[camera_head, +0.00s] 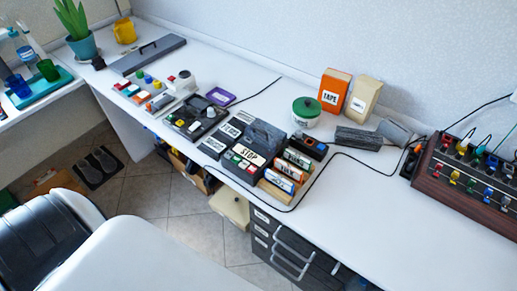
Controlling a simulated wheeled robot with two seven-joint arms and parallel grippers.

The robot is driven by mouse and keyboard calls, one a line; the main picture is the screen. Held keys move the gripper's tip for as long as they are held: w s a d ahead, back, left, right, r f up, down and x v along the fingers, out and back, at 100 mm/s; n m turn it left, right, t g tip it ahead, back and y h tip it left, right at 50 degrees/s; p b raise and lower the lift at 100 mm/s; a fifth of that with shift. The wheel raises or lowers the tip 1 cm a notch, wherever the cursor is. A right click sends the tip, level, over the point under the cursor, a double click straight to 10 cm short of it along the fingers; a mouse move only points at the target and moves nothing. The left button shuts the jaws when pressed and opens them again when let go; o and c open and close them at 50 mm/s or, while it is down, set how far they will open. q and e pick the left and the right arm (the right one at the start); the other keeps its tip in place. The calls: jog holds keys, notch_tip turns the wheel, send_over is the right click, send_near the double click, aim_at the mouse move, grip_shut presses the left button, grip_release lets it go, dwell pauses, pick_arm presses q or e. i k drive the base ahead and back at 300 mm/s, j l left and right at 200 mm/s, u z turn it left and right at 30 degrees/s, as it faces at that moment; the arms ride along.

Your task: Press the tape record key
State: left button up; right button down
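A dark grey tape machine (264,133) sits on the white counter near the middle of the view. White labels lie on and beside it; one reads STOP (249,155), and two more to its left are too small to read surely. Small keys in red, green and white (239,159) sit along its front. I cannot tell which key is the record key. Neither of my grippers is in view.
Cassettes (288,170) stand right of the machine. Behind are a green-lidded pot (306,109) and an orange TAPE box (334,90). A control panel (470,172) is at the right. A black cable curves around the machine. Counter front right is clear.

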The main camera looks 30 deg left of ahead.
aim_at(251, 169)
jog(key=u, duration=1)
